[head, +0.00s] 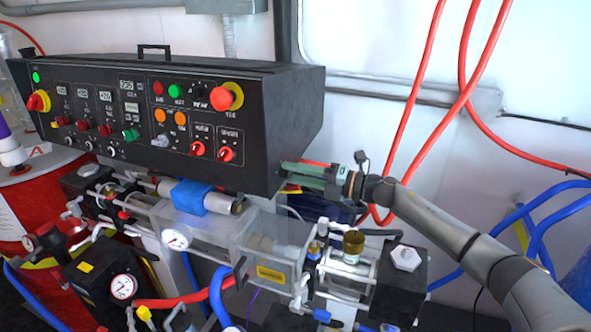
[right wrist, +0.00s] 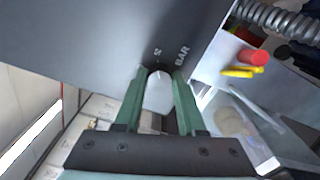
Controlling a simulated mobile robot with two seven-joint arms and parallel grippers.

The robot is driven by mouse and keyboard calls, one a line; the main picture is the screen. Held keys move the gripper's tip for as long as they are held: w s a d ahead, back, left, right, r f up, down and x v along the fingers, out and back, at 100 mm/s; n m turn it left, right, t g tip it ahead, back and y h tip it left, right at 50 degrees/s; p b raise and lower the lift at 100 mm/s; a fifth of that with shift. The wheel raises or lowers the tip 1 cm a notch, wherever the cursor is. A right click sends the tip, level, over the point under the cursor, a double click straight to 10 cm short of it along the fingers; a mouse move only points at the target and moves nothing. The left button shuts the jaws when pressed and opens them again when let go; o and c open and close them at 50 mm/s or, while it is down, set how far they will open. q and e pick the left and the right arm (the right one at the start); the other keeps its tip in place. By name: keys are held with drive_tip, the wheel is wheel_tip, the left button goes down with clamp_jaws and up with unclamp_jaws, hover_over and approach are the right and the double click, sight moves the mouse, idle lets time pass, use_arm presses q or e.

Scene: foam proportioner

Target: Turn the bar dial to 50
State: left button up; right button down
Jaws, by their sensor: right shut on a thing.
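The black control box (head: 292,110) stands over the machine. In the right wrist view its grey panel face (right wrist: 90,35) carries the word BAR and a small number that is too small to read surely. Just below this lettering is a pale grey rounded knob, the bar dial (right wrist: 158,92). My right gripper (right wrist: 160,88) has its green fingers on either side of the dial and is shut on it. In the head view my right gripper (head: 285,172) reaches the lower right side of the box; the dial is hidden there. My left gripper is not in view.
Red hoses (head: 425,75) hang along the white wall behind my right arm. Blue hoses (head: 545,225) lie at the right. A red button (right wrist: 258,57) shows near the dial.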

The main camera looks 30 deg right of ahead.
idle(0.4)
drive_tip(key=c, duration=0.5)
unclamp_jaws()
drive_tip(key=b+v, duration=0.3)
drive_tip(key=v, duration=0.9)
drive_tip(key=shift+s+d, duration=0.2)
drive_tip(key=shift+s, duration=0.05)
